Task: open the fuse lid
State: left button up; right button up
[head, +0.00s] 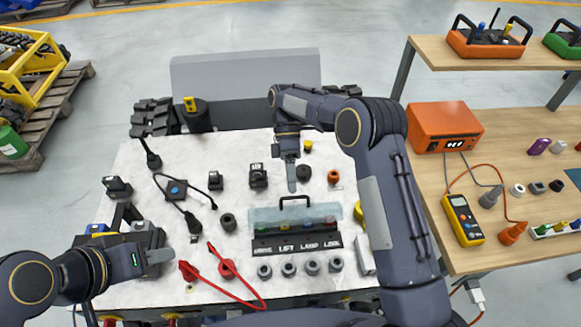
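The fuse lid (263,216) is a clear, bluish cover on the white worktop, lying over a row of coloured fuses. A black handle (295,197) stands at its far edge. A black label strip (298,245) runs along its near side. My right gripper (291,186) points down just beyond the handle, close to it; I cannot tell whether they touch. Its fingers overlap in this view, so its opening is hidden. My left gripper (160,256) is low at the left of the worktop, well away from the lid, and its opening is unclear.
The white worktop (140,200) holds several black switches and knobs. A red cable (225,268) lies left of the lid, and a black cable (185,208) lies farther left. A wooden bench (480,180) with a yellow meter (463,220) stands at the right.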

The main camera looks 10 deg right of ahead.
jog(key=p+v, duration=0.6)
jog(key=p, duration=0.3)
jog(key=shift+c, duration=0.4)
